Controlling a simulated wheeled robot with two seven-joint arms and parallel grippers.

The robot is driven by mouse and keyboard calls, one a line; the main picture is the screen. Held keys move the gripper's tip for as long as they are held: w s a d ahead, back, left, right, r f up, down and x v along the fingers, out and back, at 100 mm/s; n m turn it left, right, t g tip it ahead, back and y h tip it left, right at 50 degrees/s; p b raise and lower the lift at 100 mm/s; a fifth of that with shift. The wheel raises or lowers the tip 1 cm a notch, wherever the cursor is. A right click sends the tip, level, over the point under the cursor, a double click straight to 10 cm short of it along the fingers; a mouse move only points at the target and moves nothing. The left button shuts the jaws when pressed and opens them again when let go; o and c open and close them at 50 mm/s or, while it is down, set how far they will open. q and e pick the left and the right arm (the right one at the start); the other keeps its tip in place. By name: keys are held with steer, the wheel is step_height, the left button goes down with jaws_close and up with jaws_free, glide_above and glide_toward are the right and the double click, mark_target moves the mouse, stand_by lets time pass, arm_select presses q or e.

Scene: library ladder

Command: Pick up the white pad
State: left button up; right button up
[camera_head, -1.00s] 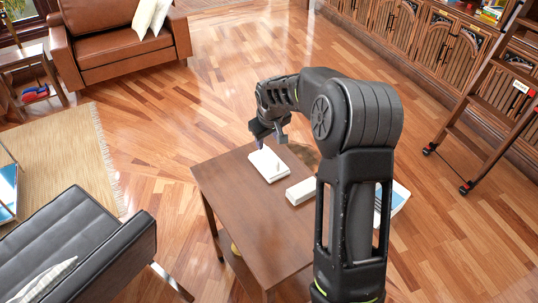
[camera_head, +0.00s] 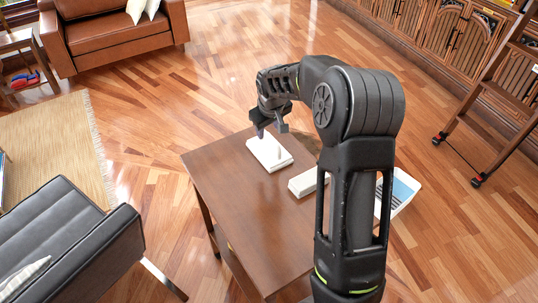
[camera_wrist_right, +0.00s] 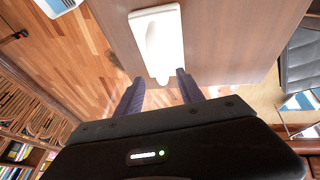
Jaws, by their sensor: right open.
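My left gripper is not in view.
A white box (camera_head: 303,182) lies on the table nearer my right arm. A white container with blue contents (camera_head: 400,188) is beyond the table's right edge. A black armchair (camera_head: 75,240) stands left, a brown sofa (camera_head: 110,38) behind, and a ladder (camera_head: 490,110) at right. Floor between is clear.

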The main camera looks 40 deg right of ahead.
mark_target(269, 136)
stand_by(0.3)
steer(key=shift+x, duration=1.35)
steer(key=p+x, duration=0.1)
steer(key=x, duration=0.3)
steer(key=shift+d+f, duration=0.1)
steer(key=shift+d, duration=0.1)
steer(key=shift+w+d+f, duration=0.1)
steer(key=shift+w+f, duration=0.05)
steer(key=shift+f, duration=0.25)
steer(key=shift+c, duration=0.4)
